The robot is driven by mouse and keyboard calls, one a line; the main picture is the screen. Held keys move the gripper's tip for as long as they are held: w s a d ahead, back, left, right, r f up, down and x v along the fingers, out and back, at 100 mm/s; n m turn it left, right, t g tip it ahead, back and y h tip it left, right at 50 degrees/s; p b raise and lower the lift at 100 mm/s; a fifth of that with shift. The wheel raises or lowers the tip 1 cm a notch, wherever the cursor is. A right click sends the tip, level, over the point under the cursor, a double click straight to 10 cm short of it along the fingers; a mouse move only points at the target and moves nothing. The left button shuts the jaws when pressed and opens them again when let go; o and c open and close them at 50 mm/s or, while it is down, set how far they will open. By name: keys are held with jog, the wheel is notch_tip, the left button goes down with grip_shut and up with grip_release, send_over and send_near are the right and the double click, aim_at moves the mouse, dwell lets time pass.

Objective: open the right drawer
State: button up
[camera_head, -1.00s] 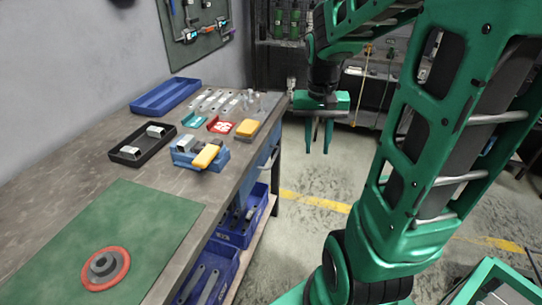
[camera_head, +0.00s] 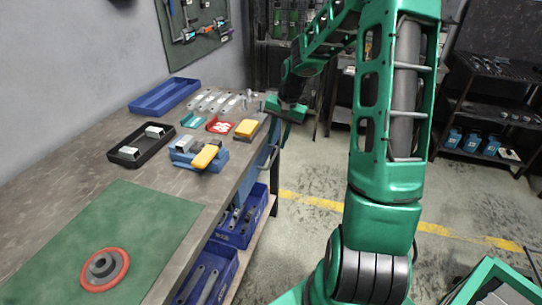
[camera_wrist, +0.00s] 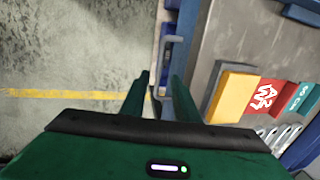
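The right drawer is in the bench's front, under the worktop. Its grey bar handle (camera_head: 268,158) shows in the head view, and in the wrist view the handle (camera_wrist: 166,60) runs along the blue drawer front. My gripper (camera_head: 287,107) is at the bench's far front corner in the head view, tilted toward the bench; its fingertips cannot be made out there. In the wrist view my gripper (camera_wrist: 160,76) is open, its two green fingers apart. The handle shows in line with the gap between them. I cannot tell whether they touch it. The drawer looks closed.
The worktop (camera_head: 85,165) holds a blue tray (camera_head: 164,110), a black tray (camera_head: 113,153), a yellow-topped block (camera_head: 247,128) near the edge and a green mat (camera_head: 60,245). Blue bins (camera_head: 243,232) sit on a lower shelf.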

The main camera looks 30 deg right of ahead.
aim_at(272, 159)
jog(key=f, duration=0.4)
jog(key=w+f, duration=0.1)
jog(key=f, duration=0.2)
jog(key=shift+a+f, duration=0.1)
jog(key=shift+a, duration=0.3)
